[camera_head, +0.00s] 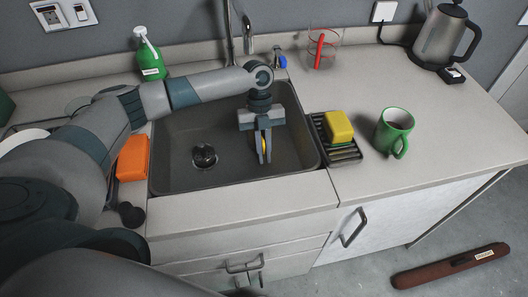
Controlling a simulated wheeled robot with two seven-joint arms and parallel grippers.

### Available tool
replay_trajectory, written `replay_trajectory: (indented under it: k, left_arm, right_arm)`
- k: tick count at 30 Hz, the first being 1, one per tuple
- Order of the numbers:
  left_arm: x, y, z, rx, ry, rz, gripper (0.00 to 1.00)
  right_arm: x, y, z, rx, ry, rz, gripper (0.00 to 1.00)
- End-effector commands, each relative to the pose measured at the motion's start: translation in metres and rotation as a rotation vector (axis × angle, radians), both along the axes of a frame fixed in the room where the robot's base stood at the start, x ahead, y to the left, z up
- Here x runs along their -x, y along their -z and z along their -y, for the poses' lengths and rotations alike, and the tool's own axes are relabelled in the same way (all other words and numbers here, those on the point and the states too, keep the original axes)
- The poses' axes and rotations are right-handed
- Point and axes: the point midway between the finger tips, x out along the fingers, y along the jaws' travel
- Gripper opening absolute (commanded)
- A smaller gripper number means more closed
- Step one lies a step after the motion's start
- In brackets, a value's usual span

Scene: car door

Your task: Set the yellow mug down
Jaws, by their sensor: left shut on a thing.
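My left gripper (263,152) points down over the dark sink (190,135), toward its right side. It is shut on a yellow thing (264,144), of which only a small sliver shows between the fingers. Its shape is mostly hidden, so I cannot tell from this view that it is a mug. The only mug clearly seen is a green mug (395,130), upright on the counter right of the sink. Small grey-green pieces at the bottom edge, by the drawer handle, may be my right gripper; its jaws cannot be made out.
A yellow sponge (339,126) lies on a dark ribbed rack (338,151) beside the sink. An orange block (133,158) and green soap bottle (149,55) stand left. A clear cup (323,48) and kettle (440,37) stand behind. The right front counter (450,140) is clear.

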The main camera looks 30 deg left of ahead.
Motion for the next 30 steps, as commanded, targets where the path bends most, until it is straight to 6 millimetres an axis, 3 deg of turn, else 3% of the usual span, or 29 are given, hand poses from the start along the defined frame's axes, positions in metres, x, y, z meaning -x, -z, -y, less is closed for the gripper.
replay_trajectory:
  k: [9,10,12,24,30]
  left_arm:
    - [0.000,0.002,0.000,0.001,0.001,0.001,0.00]
    - [0.000,0.002,0.000,0.001,0.000,0.001,0.16]
    - [0.000,0.002,0.000,0.001,0.000,0.001,0.28]
    - [0.000,-0.001,0.000,0.001,0.001,0.001,0.28]
    - [-0.003,-0.010,-0.002,0.001,0.000,0.001,0.28]
  right_arm:
    - [-0.007,-0.003,-0.001,-0.002,0.000,0.015,0.28]
    - [-0.009,-0.004,-0.001,-0.004,0.000,0.020,0.28]
    - [-0.012,-0.007,-0.002,-0.006,0.000,0.026,0.28]
    - [-0.012,-0.007,-0.003,-0.006,-0.001,0.024,0.28]
    - [0.002,-0.003,-0.001,0.001,-0.002,-0.010,0.28]
